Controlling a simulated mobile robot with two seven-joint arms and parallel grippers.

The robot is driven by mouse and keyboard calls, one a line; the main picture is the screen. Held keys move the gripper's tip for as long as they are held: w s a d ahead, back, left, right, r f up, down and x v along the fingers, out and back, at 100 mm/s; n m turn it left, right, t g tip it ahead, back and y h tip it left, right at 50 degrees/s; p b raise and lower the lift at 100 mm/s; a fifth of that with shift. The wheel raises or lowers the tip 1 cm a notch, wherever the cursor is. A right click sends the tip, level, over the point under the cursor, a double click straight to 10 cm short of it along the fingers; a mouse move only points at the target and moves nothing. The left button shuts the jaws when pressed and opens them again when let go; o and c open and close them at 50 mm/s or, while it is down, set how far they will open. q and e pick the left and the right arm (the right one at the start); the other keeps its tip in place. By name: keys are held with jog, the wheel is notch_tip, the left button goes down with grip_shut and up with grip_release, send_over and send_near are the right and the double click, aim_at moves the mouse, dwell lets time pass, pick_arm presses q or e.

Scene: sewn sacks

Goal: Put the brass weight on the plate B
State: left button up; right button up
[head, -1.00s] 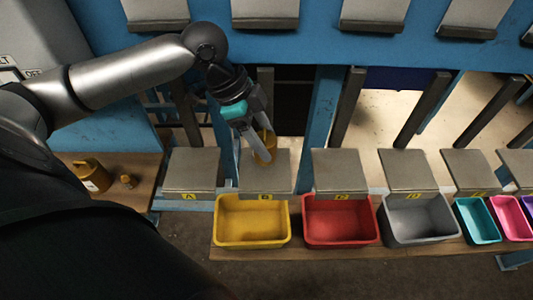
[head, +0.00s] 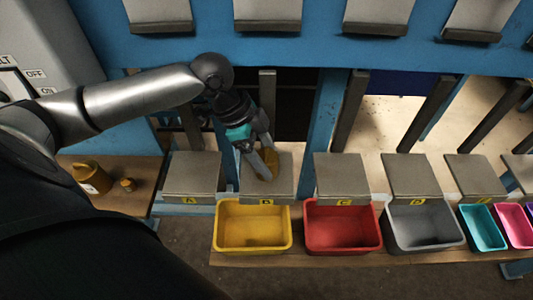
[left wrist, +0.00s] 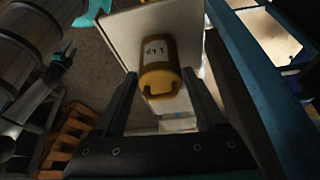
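The brass weight (head: 271,158) is on plate B (head: 278,187), towards its back edge, partly hidden by my gripper. My left gripper (head: 262,165) reaches down over the plate, with its fingers around the weight. In the left wrist view the weight (left wrist: 160,68), with a printed marking, stands between the spread fingers (left wrist: 160,82). A gap shows on either side of it, so the gripper looks open. The pale surface of the plate (left wrist: 122,28) lies beneath it.
Plate A (head: 193,175) is left of plate B, and plate C (head: 341,176) is right. Yellow (head: 252,228), red (head: 341,228) and grey (head: 425,228) bins stand in front. A larger brass weight (head: 92,177) and a small one (head: 128,184) sit on the left wooden shelf.

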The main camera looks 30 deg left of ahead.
pick_arm(q)
jog(key=shift+o, duration=1.3)
jog(key=shift+r, duration=0.1)
jog(key=p+v, duration=0.1)
jog(key=v, duration=0.6)
jog(key=shift+r, duration=0.3)
